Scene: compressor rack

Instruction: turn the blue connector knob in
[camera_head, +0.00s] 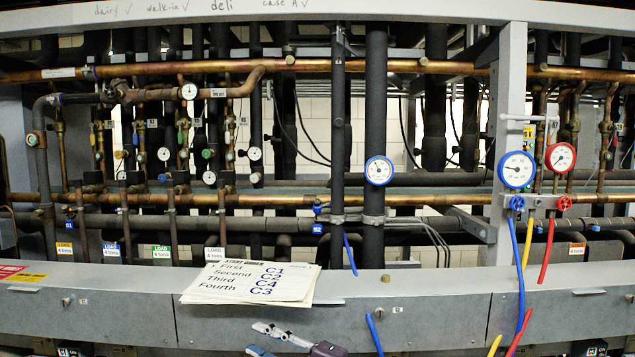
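A blue knob (517,203) sits below the blue-rimmed gauge (517,170) on the manifold at the right, with a blue hose hanging beneath it. I cannot tell which of the two is the task's connector knob. My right gripper (257,339) is at the bottom edge, low in front of the grey beam and well below both blue parts. Its fingers point left and look apart, with nothing seen between them; part of it is cut off. My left gripper is not in view.
A paper stack (250,283) lies on the grey beam (430,312). A red knob (563,203) and red gauge (560,157) are beside the blue ones. Blue, yellow and red hoses hang in front of the beam. Copper and dark pipes fill the rack behind.

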